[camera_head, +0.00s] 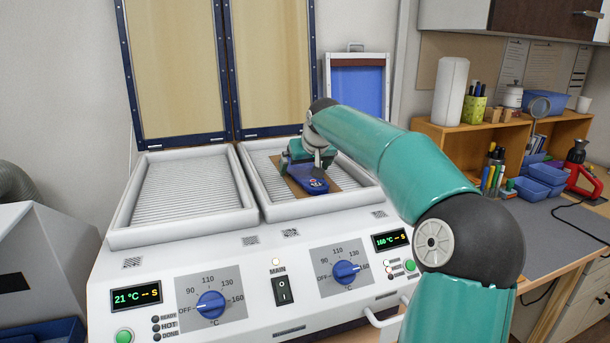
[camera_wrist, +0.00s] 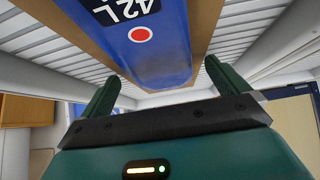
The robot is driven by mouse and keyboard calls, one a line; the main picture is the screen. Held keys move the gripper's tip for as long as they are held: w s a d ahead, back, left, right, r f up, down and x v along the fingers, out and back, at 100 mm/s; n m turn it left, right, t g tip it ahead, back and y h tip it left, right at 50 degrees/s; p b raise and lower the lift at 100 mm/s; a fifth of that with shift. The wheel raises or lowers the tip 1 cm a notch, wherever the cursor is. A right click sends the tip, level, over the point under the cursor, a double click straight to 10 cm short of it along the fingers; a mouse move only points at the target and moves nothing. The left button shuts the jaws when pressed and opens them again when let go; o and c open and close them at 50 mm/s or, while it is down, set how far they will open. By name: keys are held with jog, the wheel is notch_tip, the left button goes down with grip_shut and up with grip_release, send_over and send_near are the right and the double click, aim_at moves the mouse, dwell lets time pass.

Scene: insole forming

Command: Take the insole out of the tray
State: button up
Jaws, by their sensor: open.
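The blue insole (camera_head: 313,185) lies on a brown board (camera_head: 341,177) in the right-hand ribbed tray (camera_head: 335,205) of the heating machine. In the wrist view the insole (camera_wrist: 150,40) shows a red dot and a white "42L" marking. The brown board (camera_wrist: 80,38) shows beside it, with the tray's ribs (camera_wrist: 40,45) beyond. My gripper (camera_head: 306,160) is over the insole in the head view and hides part of it. In the wrist view my gripper (camera_wrist: 161,75) is open, with one finger on each side of the insole's near end. Contact cannot be told.
The left ribbed tray (camera_head: 185,190) is empty. Two raised lids (camera_head: 180,70) stand behind the trays. The front panel has knobs (camera_head: 345,272); the right display reads 160 °C. At the right, a desk (camera_head: 560,222) holds blue bins (camera_head: 547,172) and a red tool (camera_head: 580,172).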

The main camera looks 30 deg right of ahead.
jog(key=c, duration=1.1)
